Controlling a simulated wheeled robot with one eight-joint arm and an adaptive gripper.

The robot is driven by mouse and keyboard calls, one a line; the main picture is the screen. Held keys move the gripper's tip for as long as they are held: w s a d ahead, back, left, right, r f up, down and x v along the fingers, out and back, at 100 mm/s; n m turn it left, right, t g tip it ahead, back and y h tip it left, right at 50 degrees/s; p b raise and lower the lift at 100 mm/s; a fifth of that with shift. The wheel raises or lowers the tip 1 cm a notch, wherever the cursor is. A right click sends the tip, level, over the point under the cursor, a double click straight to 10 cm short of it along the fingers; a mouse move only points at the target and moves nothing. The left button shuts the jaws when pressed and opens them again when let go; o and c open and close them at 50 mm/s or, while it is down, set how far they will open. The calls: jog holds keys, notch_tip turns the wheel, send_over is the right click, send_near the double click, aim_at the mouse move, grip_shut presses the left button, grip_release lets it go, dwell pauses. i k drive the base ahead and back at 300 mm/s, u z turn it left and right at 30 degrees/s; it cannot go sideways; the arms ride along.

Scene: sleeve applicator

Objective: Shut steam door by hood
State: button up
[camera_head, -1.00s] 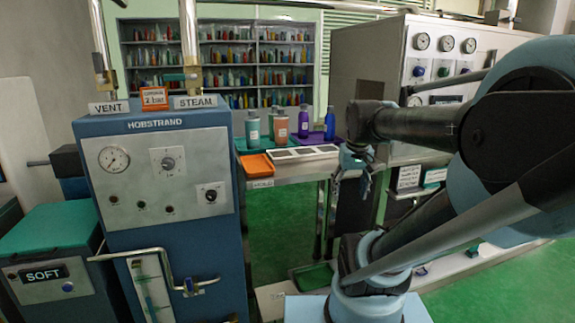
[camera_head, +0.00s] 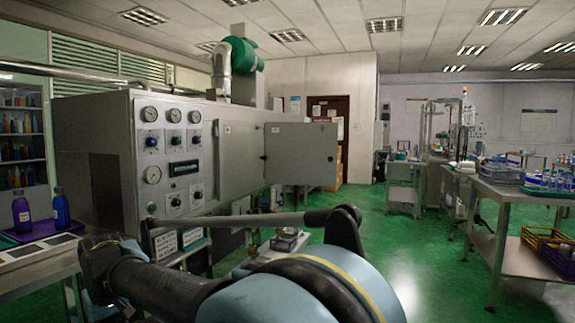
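A large grey tunnel machine with gauges (camera_head: 170,165) stands left of centre. A flat grey door panel (camera_head: 300,155) stands out from its far right end and looks swung open; a small dark latch shows near its left part. A silver duct with a green blower (camera_head: 245,55) rises above the machine behind the door; I cannot tell which part is the hood. My gripper (camera_head: 98,270) is low at the left, in front of the machine's near end and well apart from the door. Its fingers are mostly hidden and unclear.
My arm covers the lower middle. Green floor (camera_head: 400,245) is open to the right of the machine. A steel table (camera_head: 510,195) with crates stands at the right.

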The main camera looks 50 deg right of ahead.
aim_at(297, 153)
jog(key=z, duration=1.75)
jog(key=i, duration=1.7)
jog(key=z, duration=0.65)
